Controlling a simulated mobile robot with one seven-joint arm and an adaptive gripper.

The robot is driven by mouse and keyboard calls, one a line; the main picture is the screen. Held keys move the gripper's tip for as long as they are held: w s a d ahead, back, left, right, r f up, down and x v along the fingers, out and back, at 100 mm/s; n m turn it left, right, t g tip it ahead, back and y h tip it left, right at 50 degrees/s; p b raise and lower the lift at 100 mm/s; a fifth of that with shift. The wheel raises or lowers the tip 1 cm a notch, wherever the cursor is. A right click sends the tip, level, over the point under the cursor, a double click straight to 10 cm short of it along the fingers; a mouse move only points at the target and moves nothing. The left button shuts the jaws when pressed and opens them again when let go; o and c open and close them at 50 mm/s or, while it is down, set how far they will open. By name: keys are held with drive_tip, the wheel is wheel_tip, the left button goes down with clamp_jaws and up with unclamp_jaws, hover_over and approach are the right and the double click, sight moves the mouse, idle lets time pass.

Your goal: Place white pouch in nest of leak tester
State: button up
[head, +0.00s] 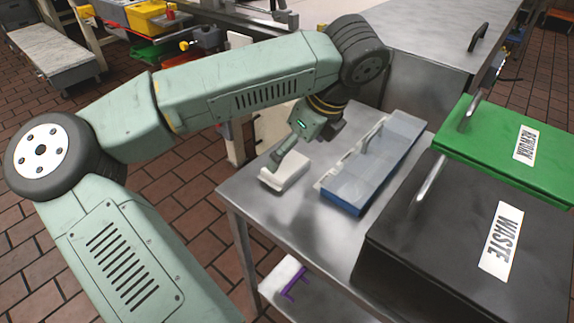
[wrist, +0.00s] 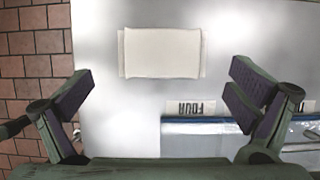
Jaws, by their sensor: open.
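A white, flat rectangular pouch (head: 287,172) lies on the steel table near its left edge. In the wrist view the pouch (wrist: 160,52) lies ahead of and between my fingers, apart from both. No nest is clearly visible.
The blue-edged box shows in the wrist view with a label reading FOUR (wrist: 197,108). A black WASTE bin (head: 440,240) and a green REWORK lid (head: 500,140) stand at the right. The steel table (head: 285,220) is clear in front of the pouch.

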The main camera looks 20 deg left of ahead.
sight(286, 164)
drive_tip(key=shift+p+x, duration=1.05)
drive_tip(key=shift+x, duration=1.65)
drive_tip(key=shift+w, duration=0.15)
drive_tip(key=shift+c, duration=0.4)
drive_tip(key=c, duration=1.1)
